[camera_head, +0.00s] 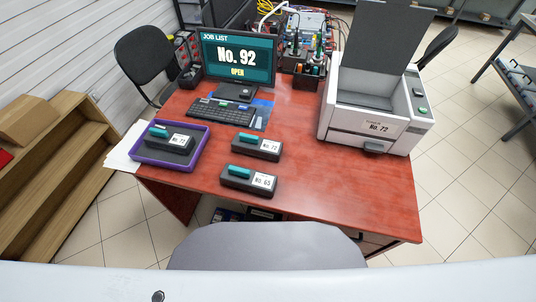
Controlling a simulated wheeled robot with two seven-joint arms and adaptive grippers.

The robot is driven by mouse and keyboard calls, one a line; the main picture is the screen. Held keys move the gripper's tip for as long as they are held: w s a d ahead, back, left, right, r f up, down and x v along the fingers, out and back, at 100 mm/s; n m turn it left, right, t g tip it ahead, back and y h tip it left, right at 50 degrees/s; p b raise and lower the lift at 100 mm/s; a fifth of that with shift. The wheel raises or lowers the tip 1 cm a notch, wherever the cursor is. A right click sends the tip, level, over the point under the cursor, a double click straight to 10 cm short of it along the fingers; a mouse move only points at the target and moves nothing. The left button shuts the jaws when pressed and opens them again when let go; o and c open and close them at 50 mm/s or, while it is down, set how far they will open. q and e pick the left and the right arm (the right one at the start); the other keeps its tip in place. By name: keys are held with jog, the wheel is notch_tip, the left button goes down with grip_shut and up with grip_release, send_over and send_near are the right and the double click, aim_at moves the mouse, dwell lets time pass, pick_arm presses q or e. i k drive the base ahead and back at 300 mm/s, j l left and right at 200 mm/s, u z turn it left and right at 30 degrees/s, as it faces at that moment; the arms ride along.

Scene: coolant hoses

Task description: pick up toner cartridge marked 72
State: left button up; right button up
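A dark toner cartridge (258,147) with a teal grip and a white label that seems to read No. 72 lies on the red desk, right of the purple tray. A similar cartridge (249,181) lies nearer the front edge; its label looks like No. 65. A third cartridge (171,138) sits in the purple tray (150,160); its label is too small to read surely. A white printer (345,125) marked No. 72 stands at the right with its lid raised. Neither of my grippers shows in this view.
A monitor (237,57) reading JOB LIST, No. 92, OPEN stands at the back of the desk (330,190), with a keyboard (222,113) before it. A pen holder (310,78) stands behind. A grey chair back (265,247) is at the front. The desk's front right is clear.

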aim_at(243, 143)
jog(key=k+j+z, duration=0.1)
jog(key=j+z, duration=0.2)
jog(key=k+j+z, duration=0.1)
jog(key=j+z, duration=0.2)
jog(key=j, duration=0.15)
jog(key=k+j+z, duration=0.25)
jog(key=i+j, duration=0.1)
